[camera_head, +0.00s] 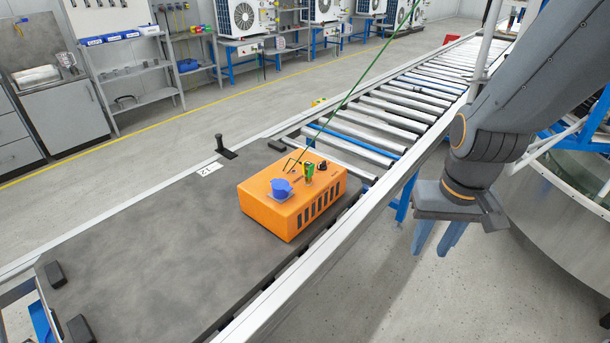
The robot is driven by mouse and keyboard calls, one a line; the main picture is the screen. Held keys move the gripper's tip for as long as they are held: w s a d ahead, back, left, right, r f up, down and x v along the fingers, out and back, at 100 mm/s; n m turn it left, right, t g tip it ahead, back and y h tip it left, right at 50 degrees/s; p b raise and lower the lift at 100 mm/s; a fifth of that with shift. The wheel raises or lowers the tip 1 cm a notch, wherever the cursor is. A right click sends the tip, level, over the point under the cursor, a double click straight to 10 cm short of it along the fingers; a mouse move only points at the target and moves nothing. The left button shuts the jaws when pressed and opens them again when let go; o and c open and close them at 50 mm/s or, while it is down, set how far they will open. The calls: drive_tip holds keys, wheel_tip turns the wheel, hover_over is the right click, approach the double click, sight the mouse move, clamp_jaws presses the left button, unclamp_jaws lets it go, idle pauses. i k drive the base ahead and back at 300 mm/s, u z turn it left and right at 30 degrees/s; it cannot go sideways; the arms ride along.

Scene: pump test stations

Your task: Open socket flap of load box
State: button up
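The orange load box (294,205) sits on a dark grey pallet plate at the near end of the roller conveyor. A blue socket flap (282,188) is on its top, toward the left front. The flap appears shut over its socket. My gripper (437,243) hangs to the right of the box, beyond the conveyor's side rail. Its two blue fingers point down with a gap between them, and nothing shows in the gap. The gripper is well apart from the box and the flap.
A green cable runs up from the box. The metal side rail (330,246) lies between gripper and box. The pallet plate (150,250) is mostly bare at left, with black corner blocks.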

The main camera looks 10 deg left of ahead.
sight(280, 184)
drive_tip(key=i, duration=0.85)
drive_tip(key=u, duration=1.8)
